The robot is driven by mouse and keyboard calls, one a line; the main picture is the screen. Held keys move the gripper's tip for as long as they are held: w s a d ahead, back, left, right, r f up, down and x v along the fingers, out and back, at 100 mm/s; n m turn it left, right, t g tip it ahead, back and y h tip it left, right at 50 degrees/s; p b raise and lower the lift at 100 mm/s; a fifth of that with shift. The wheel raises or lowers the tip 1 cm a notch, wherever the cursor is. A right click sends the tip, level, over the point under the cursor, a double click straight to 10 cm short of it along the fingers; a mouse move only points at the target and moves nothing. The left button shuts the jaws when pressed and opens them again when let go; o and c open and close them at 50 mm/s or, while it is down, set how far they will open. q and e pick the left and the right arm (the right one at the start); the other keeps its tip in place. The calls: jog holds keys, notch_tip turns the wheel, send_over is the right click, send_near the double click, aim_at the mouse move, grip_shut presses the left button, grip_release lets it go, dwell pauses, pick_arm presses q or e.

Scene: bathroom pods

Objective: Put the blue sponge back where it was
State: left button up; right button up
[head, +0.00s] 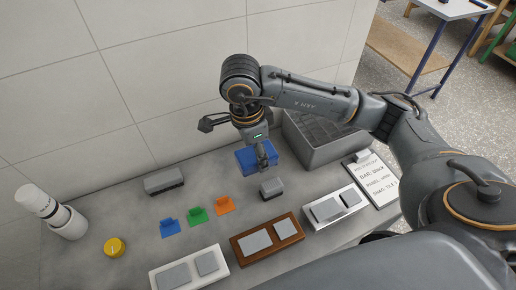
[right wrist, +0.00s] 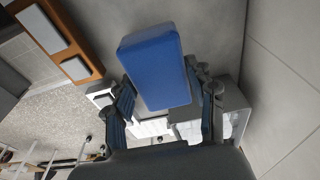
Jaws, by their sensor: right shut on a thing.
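The blue sponge (head: 244,156) is a blue block held above the grey counter, left of the grey crate. My right gripper (head: 263,158) is shut on it, and the sponge hides part of the near finger. In the right wrist view the sponge (right wrist: 156,62) sits between the two dark fingers of my right gripper (right wrist: 166,104) and sticks out past their tips. Whether its underside touches anything is hidden. My left gripper is not in view.
A grey crate (head: 318,152) stands right of the gripper, close by. A small grey block (head: 271,188) lies just in front. Blue (head: 170,227), green (head: 198,215) and orange (head: 225,205) pieces lie to the left. A brown tray (head: 240,251) and white trays line the front edge.

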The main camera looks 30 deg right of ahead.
jog(key=w+d+f, duration=0.1)
jog(key=w+f, duration=0.1)
jog(key=w+d+f+p, duration=0.1)
jog(key=w+d+f, duration=0.1)
jog(key=w+f, duration=0.1)
jog(key=w+d+f+p, duration=0.1)
jog(key=w+f, duration=0.1)
jog(key=w, duration=0.1)
jog(key=shift+d+f, duration=0.4)
notch_tip(320, 180, down, 2)
jog(key=shift+f+p, duration=0.15)
jog(key=shift+p, duration=0.3)
jog(key=shift+w+f, duration=0.1)
jog(key=shift+f, duration=0.35)
jog(key=o, duration=1)
